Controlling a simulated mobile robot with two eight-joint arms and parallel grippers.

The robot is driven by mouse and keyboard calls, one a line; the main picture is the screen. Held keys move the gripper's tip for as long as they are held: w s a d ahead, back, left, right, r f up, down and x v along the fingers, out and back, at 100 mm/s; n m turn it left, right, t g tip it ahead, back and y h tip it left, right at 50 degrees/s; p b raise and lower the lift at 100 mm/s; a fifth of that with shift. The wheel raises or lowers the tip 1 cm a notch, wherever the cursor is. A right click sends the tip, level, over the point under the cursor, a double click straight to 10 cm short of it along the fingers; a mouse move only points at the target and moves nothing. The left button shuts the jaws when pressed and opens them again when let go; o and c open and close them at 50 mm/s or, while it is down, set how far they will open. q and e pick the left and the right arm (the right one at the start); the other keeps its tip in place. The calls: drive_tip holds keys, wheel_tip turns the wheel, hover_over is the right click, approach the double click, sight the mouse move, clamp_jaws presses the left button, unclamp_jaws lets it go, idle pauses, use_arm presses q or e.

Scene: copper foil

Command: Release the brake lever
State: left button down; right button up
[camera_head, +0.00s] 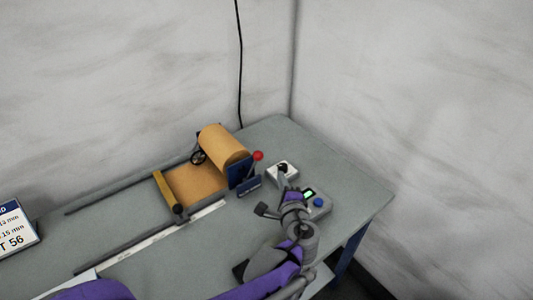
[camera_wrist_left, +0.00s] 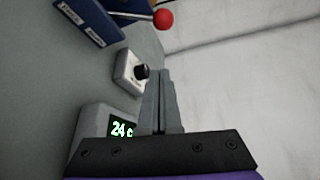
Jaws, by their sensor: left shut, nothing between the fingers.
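The brake lever is a thin metal rod with a red ball knob (camera_head: 258,155) beside a blue bracket at the right end of the copper foil roll (camera_head: 224,145). In the left wrist view the red knob (camera_wrist_left: 163,18) is at the top, with its rod running left to the blue labelled bracket (camera_wrist_left: 92,22). My left gripper (camera_head: 284,182) is over the right part of the bench, nearer the front than the knob and apart from it. In the left wrist view its fingers (camera_wrist_left: 161,76) are together and empty. My right gripper is not in view.
A white box with a black knob (camera_wrist_left: 131,72) stands close to my left fingers. A grey box with a green display (camera_wrist_left: 105,124) and blue button (camera_head: 318,202) is nearby. The foil sheet and a wooden-coloured bar (camera_head: 165,189) lie left. The bench's back right is clear.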

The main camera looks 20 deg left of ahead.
sight(252, 167)
use_arm(q)
drive_tip(key=shift+w+d+r+m+t, duration=0.2)
drive_tip(key=shift+w+d+m+t, duration=0.1)
drive_tip(key=shift+d, duration=0.2)
drive_tip(key=x, duration=0.9)
drive_tip(key=shift+w+a+f, duration=0.15)
drive_tip(key=shift+w+a, duration=0.1)
drive_tip(key=shift+w, duration=0.05)
drive_tip(key=s+a, duration=0.1)
drive_tip(key=s+a+r+p, duration=0.1)
drive_tip(key=a, duration=0.1)
drive_tip(key=shift+s+r, duration=0.1)
drive_tip(key=shift+s+a+r, duration=0.1)
drive_tip(key=shift+s+r, duration=0.1)
